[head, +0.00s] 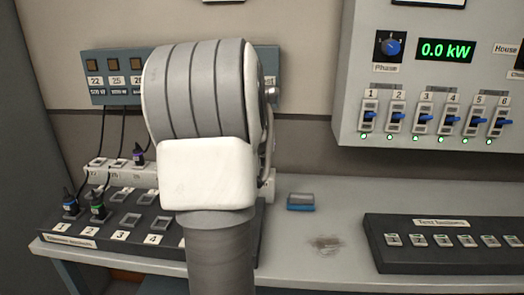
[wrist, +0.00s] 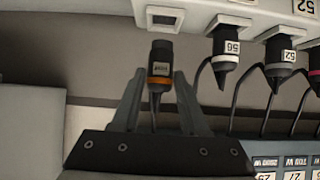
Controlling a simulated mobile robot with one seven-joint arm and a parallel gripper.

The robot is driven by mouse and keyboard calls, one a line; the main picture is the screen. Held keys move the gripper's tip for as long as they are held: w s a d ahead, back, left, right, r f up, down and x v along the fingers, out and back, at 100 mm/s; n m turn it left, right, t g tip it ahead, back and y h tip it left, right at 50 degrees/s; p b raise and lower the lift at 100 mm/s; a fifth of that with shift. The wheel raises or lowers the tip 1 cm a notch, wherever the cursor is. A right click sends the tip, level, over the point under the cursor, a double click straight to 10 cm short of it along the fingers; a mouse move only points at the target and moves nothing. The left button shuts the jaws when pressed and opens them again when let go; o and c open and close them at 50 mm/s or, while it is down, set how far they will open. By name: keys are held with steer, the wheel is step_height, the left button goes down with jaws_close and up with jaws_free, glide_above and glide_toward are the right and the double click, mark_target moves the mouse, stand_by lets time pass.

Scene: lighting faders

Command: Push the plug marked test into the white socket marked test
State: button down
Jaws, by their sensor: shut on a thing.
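In the wrist view my gripper (wrist: 157,92) is shut on a dark plug (wrist: 161,62) with an orange band and a small label too small to read surely. A cord runs back from the plug between the fingers. The plug's front end points at a square white socket (wrist: 163,17) on the white strip. It looks lined up with the socket, with a small gap; exact depth I cannot tell. In the head view my arm hides the gripper, this plug and this socket.
Other plugs (wrist: 226,58) with cords sit in the white strip beside my gripper. In the head view, a dark block (head: 150,222) with numbered sockets holds two plugs at left. A blue-grey box (head: 301,201) lies on the bench (head: 300,240), near a dark panel (head: 440,255) and breakers (head: 430,115).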

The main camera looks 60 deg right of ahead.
steer(key=shift+f+b, duration=0.6)
steer(key=shift+f, duration=0.15)
steer(key=shift+f+b, duration=1.2)
steer(key=shift+b, duration=0.15)
stand_by(2.0)
steer(key=shift+c, duration=1.7)
jaws_free()
steer(key=shift+r, duration=0.1)
steer(key=p+v, duration=1.6)
steer(key=v, duration=0.1)
steer(key=shift+r+p, duration=0.15)
steer(key=shift+p, duration=0.15)
steer(key=shift+s+a, duration=0.1)
